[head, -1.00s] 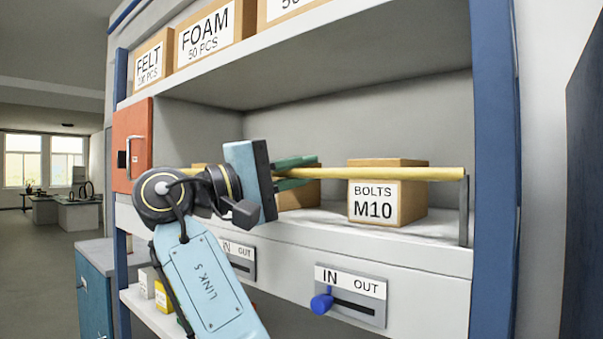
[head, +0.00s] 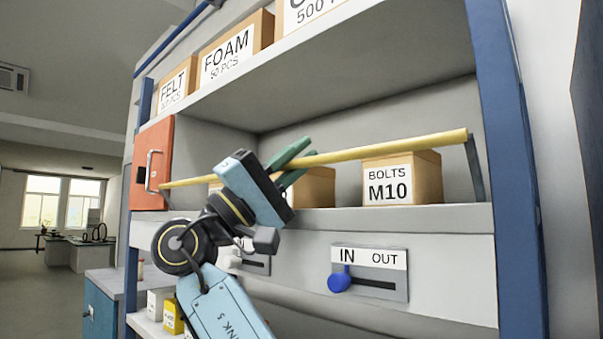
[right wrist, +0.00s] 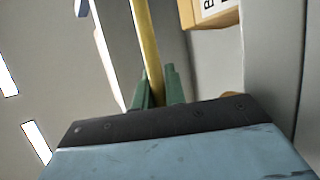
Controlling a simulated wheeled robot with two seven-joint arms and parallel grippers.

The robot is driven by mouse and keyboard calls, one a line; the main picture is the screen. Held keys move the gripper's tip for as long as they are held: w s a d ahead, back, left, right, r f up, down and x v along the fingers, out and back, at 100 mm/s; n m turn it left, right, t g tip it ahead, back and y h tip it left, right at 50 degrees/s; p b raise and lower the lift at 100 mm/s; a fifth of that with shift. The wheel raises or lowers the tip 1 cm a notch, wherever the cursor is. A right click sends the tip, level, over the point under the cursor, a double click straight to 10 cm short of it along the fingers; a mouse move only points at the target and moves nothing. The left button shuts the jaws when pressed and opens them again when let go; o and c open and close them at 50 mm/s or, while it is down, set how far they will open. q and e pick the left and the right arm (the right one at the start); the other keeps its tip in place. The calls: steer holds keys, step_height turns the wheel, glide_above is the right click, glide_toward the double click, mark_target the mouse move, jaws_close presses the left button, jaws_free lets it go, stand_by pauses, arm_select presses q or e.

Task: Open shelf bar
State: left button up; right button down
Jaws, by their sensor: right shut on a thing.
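The yellow shelf bar (head: 390,147) runs across the front of the middle shelf bay. Its right end joins a grey side arm (head: 475,165), and its left end reaches near the orange box with a handle (head: 152,165). My right gripper (head: 305,158) has its green fingers around the bar left of its middle, shut on it. The right wrist view shows the bar (right wrist: 150,55) between the fingers (right wrist: 158,88). A slider plate marked IN and OUT (head: 370,258) has its blue knob (head: 340,282) at the IN side. A second slider plate (head: 255,262) is partly hidden by my arm. My left gripper is not in view.
A BOLTS M10 carton (head: 420,172) stands on the shelf below and behind the bar, with other cartons partly hidden by my gripper. FELT and FOAM cartons (head: 262,28) stand on the shelf above. Blue uprights (head: 505,120) frame the bay.

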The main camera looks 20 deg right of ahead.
steer(key=shift+g, duration=0.3)
steer(key=c, duration=1.5)
jaws_free()
steer(key=shift+o, duration=0.2)
steer(key=shift+a, duration=0.15)
steer(key=b+v, duration=0.3)
steer(key=v, duration=1)
steer(key=shift+f, duration=0.2)
steer(key=shift+s+a, duration=0.1)
